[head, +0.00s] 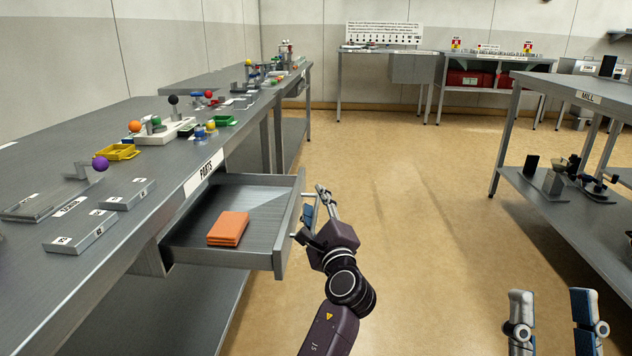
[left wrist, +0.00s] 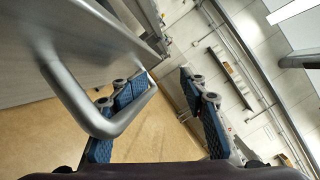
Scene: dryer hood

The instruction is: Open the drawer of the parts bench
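The parts bench (head: 140,215) runs along the left of the head view, with a PARTS label on its front edge. Its grey drawer (head: 262,262) stands pulled well out, with orange flat pieces (head: 228,228) lying inside. My left gripper (head: 318,205) is at the drawer front, beside the handle. In the left wrist view the handle (left wrist: 125,118) is a grey loop that crosses in front of one blue-padded finger. The fingers of the left gripper (left wrist: 165,100) are apart; I cannot tell whether they touch the handle. My right gripper (head: 553,315) is open and empty over the floor at lower right.
The benchtop holds grey labelled blocks (head: 130,193), a yellow tray (head: 117,152), a green tray (head: 222,121) and coloured balls. A bench labelled MILL (head: 585,97) stands at right. More benches (head: 490,70) line the back wall. The floor (head: 400,185) between is clear.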

